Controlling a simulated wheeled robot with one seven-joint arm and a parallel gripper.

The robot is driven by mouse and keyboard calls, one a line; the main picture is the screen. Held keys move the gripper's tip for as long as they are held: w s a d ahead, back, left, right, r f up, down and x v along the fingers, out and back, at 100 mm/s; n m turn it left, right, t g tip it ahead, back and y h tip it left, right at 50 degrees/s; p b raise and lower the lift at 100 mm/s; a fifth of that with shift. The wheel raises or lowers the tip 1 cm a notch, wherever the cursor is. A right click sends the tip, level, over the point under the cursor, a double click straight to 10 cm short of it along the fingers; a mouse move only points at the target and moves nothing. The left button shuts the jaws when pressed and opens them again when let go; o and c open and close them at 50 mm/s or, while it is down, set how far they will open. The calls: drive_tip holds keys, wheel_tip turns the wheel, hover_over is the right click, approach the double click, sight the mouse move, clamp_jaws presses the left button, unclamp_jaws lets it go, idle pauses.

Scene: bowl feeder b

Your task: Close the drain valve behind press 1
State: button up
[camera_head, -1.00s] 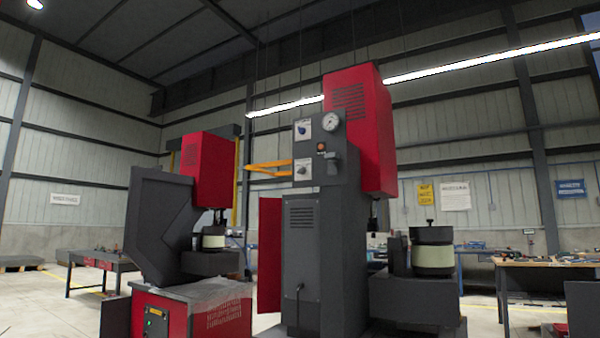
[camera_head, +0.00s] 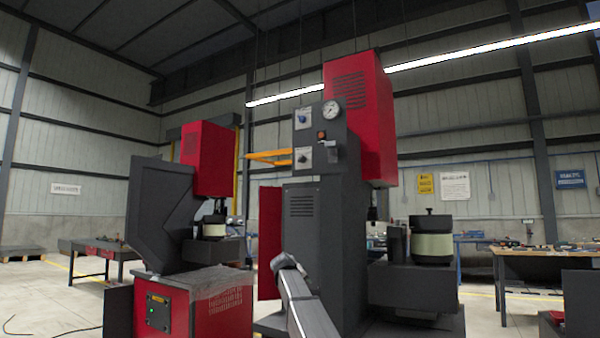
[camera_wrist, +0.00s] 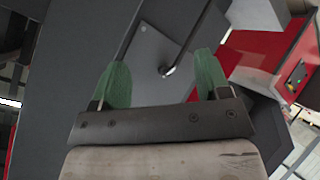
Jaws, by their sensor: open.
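The nearest press (camera_head: 311,225), a tall dark column with a red head, stands in the middle of the head view. Its side carries a gauge (camera_head: 331,108) and knobs. In the wrist view, my gripper (camera_wrist: 162,76) has two green fingers spread apart with nothing held. Beyond them is a dark panel (camera_wrist: 85,60) with a lighter square plate. A thin dark rod or lever (camera_wrist: 190,40) with a bright bent end shows between the fingertips; I cannot tell whether it is the drain valve's handle. In the head view, my arm covers the column's lower part, where a small fitting was.
A red cabinet (camera_head: 190,308) with a green-lit switch stands at the lower left, beside a second press (camera_head: 160,215). A feeder bowl (camera_head: 432,240) sits on the right. A workbench (camera_head: 545,262) stands at the far right. Open floor lies at the left.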

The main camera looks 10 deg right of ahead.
drive_tip(key=w+a+r+t+h, duration=0.1)
drive_tip(key=w+a+r+t, duration=0.15)
drive_tip(key=r, duration=1.15)
drive_tip(key=w+a+r+t+h, duration=0.1)
drive_tip(key=w+r, duration=0.2)
drive_tip(key=r, duration=1.2)
drive_tip(key=t+h, duration=0.2)
drive_tip(key=h, duration=0.1)
approach(300, 159)
drive_tip(key=shift+m, duration=0.4)
drive_tip(key=x, duration=0.9)
drive_tip(key=shift+w+d+r, duration=0.1)
drive_tip(key=shift+w+d, duration=0.15)
drive_tip(key=c, duration=0.9)
